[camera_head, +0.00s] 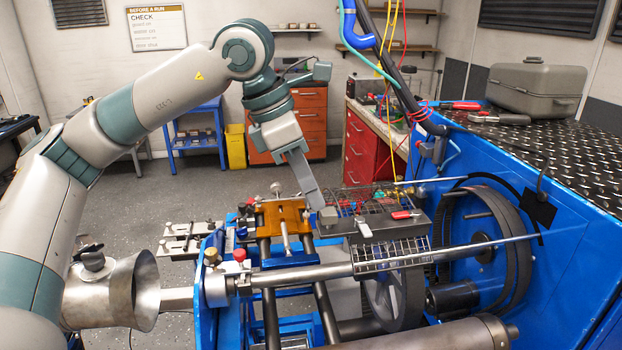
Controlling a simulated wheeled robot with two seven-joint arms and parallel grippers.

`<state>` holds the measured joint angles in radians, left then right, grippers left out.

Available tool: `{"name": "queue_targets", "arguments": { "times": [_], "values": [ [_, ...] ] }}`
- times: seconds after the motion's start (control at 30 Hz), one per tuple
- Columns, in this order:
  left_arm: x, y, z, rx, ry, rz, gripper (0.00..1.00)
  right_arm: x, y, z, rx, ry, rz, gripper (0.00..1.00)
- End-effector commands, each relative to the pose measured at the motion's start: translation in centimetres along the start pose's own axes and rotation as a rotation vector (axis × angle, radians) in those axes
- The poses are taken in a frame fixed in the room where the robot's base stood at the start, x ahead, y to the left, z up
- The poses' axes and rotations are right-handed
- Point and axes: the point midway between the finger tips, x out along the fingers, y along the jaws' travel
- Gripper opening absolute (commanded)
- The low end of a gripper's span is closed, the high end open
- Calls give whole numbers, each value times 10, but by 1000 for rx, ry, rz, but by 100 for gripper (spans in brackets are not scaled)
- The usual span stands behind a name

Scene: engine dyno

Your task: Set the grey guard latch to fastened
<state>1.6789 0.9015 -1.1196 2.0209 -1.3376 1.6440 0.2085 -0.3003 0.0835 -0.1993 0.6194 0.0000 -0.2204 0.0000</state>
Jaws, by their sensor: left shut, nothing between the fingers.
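My left gripper (317,204) reaches down from the upper left, with its fingers shut and empty. Its tips are right above or against the left end of a dark grey bar on top of the wire-mesh guard (392,252). A small grey lever, which looks like the grey guard latch (363,227), sits on that bar, just right of the fingertips. Whether the fingers touch the bar or a small grey block (328,216) at its end I cannot tell. A red-handled lever (403,214) sits further right on the same bar. My right gripper is out of view.
A steel shaft (320,273) runs across the blue machine frame (570,255) in front of the guard. An orange-brown block (281,215) stands left of the guard. A large belt wheel (482,238) is at right. Cables hang behind, and a grey case (537,85) lies on the machine's top.

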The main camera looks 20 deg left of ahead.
Motion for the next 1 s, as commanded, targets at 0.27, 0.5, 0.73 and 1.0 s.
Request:
{"name": "queue_targets", "arguments": {
  "times": [0.27, 0.5, 0.73, 1.0],
  "values": [
    [46, -1, 0, 1, 2, -3, 0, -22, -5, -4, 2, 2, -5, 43],
    [72, -1, 17, 1, 0, -2, 0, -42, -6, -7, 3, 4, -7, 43],
    [81, 0, 34, 1, 0, -1, 0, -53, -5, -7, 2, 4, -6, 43],
    [85, 0, 37, 0, -1, 0, 0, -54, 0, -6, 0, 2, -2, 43]
  ]
}}
